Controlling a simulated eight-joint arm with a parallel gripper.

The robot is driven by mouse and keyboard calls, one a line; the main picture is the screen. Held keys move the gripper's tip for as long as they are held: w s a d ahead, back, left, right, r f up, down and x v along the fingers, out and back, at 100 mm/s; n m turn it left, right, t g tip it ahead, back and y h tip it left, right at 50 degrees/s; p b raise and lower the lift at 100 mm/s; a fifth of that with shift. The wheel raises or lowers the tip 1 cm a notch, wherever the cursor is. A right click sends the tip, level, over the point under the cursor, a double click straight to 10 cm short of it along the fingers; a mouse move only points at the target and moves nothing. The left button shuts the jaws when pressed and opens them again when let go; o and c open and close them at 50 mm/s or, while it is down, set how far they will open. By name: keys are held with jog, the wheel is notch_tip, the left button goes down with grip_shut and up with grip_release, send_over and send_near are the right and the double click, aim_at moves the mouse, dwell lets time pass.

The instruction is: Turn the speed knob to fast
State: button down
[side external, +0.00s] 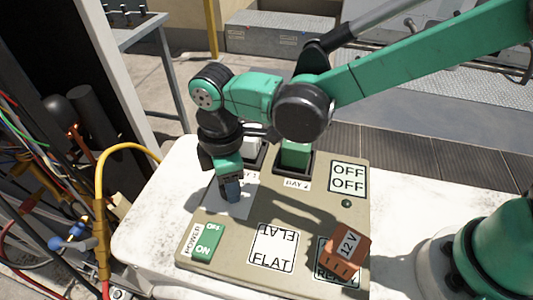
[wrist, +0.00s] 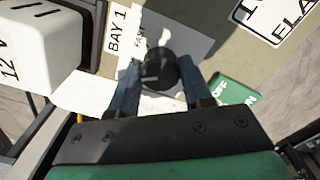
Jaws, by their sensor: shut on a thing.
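The dark round speed knob (wrist: 162,70) shows in the wrist view on a pale plate (wrist: 190,38) of the panel. A small light mark shows on the knob's left part. The word FAST (wrist: 139,36) is printed on the plate above and left of the knob, partly broken up by white patches. My gripper (wrist: 158,77) has its two blue-grey fingers on either side of the knob, shut on it. In the side view my gripper (side external: 231,190) points down at the pale plate, and its fingers hide the knob.
A white 12 V block (wrist: 45,45) stands in bay 1 close by. A green block (side external: 295,153) is in bay 2. An orange 12 V block (side external: 345,250) sits at the panel's front right. A green power switch (side external: 206,243) is at the front left.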

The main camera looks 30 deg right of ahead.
jog(key=m, duration=0.5)
jog(key=shift+m, duration=0.4)
jog(key=m, duration=0.5)
jog(key=shift+m, duration=0.4)
jog(key=shift+c, duration=1.8)
grip_release()
jog(key=shift+r, duration=2.85)
